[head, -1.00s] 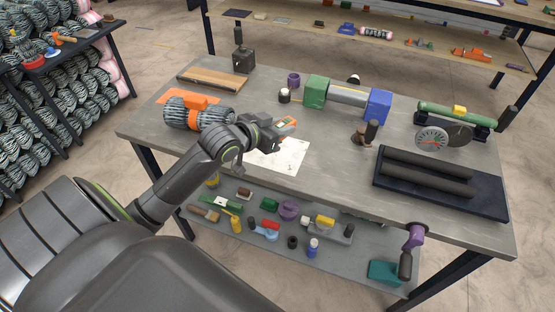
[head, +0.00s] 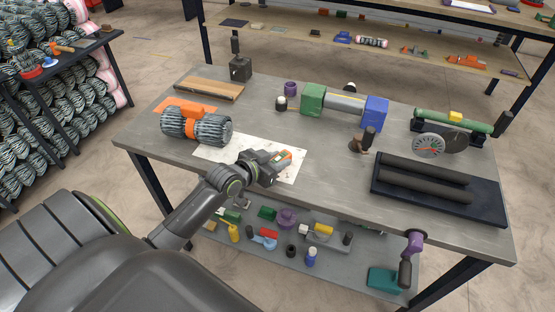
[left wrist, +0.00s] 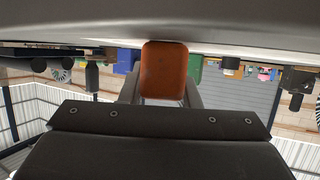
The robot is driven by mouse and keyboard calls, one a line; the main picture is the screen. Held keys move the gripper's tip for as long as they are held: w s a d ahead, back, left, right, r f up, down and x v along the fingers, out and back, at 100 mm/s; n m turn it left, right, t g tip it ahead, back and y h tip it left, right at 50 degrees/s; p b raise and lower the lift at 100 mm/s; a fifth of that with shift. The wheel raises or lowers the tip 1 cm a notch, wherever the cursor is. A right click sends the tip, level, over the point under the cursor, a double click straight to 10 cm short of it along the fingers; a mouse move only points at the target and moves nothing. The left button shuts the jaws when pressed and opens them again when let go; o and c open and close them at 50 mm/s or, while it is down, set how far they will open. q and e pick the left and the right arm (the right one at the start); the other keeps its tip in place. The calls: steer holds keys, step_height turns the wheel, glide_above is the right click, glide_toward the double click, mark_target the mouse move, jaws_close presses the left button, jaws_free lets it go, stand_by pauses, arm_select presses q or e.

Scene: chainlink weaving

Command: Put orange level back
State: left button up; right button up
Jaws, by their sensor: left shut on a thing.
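The orange level (head: 284,157), with a small green patch on it, is held in my left gripper (head: 272,164). The gripper is above the white sheet (head: 220,152) near the front of the workbench. In the left wrist view the level's orange end (left wrist: 164,72) sits between the two grey fingers, which are shut on it. How far the level is above the sheet is hard to tell. A flat orange mat (head: 188,104) lies on the bench behind the wire roll. My right gripper is not in view.
A wire roll with an orange band (head: 196,124) lies left on the workbench (head: 325,190). A wooden board (head: 208,88), green block (head: 312,100), blue block (head: 375,112) and black tray with dark rollers (head: 440,205) stand around. The bench's front middle is fairly clear. Lower shelf holds several small items.

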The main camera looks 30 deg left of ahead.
arm_select(q)
steer(key=o, duration=1.1)
steer(key=shift+c, duration=0.2)
steer(key=v, duration=1.2)
steer(key=shift+p, duration=0.35)
